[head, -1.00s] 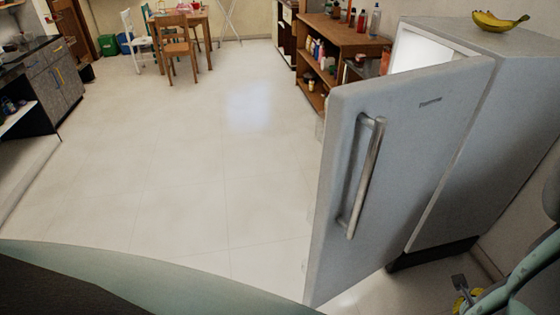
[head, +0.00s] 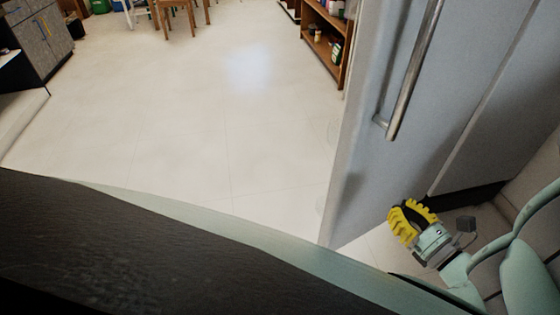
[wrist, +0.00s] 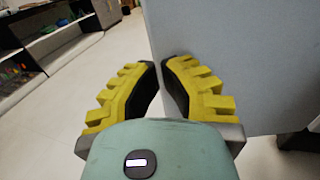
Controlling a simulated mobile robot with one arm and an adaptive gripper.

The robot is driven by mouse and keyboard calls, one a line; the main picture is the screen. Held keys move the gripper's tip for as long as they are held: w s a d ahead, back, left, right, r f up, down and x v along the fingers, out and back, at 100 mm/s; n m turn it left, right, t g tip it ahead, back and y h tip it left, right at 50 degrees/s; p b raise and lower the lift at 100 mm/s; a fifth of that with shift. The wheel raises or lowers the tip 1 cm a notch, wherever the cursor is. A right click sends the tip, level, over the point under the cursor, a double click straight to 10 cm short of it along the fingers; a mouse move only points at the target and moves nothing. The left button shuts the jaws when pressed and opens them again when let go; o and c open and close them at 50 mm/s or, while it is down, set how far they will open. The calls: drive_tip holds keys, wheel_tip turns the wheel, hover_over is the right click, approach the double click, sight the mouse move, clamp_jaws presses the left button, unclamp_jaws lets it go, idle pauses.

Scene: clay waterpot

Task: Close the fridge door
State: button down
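The grey fridge door (head: 365,165) stands open in the head view, swung out from the fridge body (head: 490,130). Its long metal handle (head: 412,72) is on the outer face, partly cut off at the top. My gripper (head: 408,218) is low, beside the outer face of the door and below the handle. In the wrist view the yellow fingers (wrist: 160,75) are bent towards each other with a narrow gap at the tips, and nothing shows between them. The door (wrist: 240,60) fills the right of that view, its edge just past the fingertips. I cannot tell whether they touch.
Pale tiled floor (head: 200,120) is clear left of the door. A wooden shelf (head: 325,40) stands behind the door, and wooden chairs (head: 175,12) are at the far back. A cabinet (head: 38,45) is at the left.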

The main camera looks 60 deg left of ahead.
sight(354, 166)
drive_tip(key=a, duration=0.4)
drive_tip(key=a+b, duration=0.1)
drive_tip(key=a, duration=0.4)
drive_tip(key=w+a, duration=0.1)
drive_tip(key=a, duration=0.3)
drive_tip(key=shift+a, duration=0.15)
drive_tip(key=shift+a+b, duration=0.1)
drive_tip(key=shift+b, duration=0.2)
